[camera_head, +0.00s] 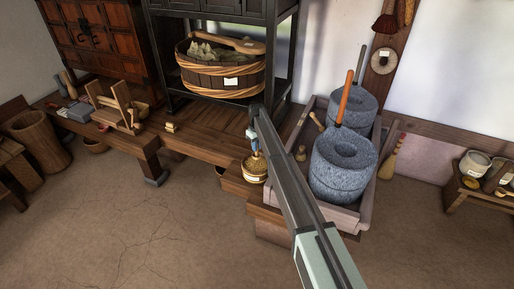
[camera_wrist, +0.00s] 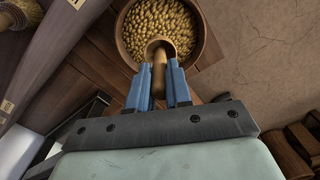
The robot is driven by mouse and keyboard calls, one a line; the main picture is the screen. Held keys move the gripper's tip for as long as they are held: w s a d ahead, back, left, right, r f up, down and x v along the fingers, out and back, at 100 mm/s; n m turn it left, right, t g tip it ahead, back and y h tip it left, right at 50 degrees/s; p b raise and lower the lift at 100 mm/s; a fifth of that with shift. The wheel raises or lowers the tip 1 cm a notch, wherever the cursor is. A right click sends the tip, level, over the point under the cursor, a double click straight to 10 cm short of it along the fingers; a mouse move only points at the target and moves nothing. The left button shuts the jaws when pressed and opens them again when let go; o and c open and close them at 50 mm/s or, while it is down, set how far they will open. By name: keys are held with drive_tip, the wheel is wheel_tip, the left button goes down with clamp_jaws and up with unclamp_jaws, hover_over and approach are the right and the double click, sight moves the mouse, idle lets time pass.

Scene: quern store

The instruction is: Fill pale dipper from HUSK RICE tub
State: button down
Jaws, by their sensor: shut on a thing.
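My gripper (camera_wrist: 160,72) is shut on the light-brown wooden handle of the dipper (camera_wrist: 158,82). The dipper's rounded head reaches into a round brown tub (camera_wrist: 119,38) of golden, husk-like grains (camera_wrist: 165,18) in the wrist view. The head lies at the tub's near side, among or just over the grains; I cannot tell how much is in it. In the head view, my gripper (camera_head: 254,140) is above a small tub (camera_head: 254,172) on a low wooden step. This tub's pale label is too small to read. My arm covers part of the area beside it.
Grey stone querns (camera_head: 343,160) stand in a wooden tray (camera_head: 357,212) right of my gripper, one with an upright handle. A large banded tub (camera_head: 222,78) with a paddle sits on the dark shelf behind. A low bench (camera_head: 466,200) with pots is at right. The front-left floor is clear.

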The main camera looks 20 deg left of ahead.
sight(257, 157)
drive_tip(key=shift+f, duration=3.65)
drive_tip(key=shift+r, duration=0.1)
drive_tip(key=shift+r, duration=4.9)
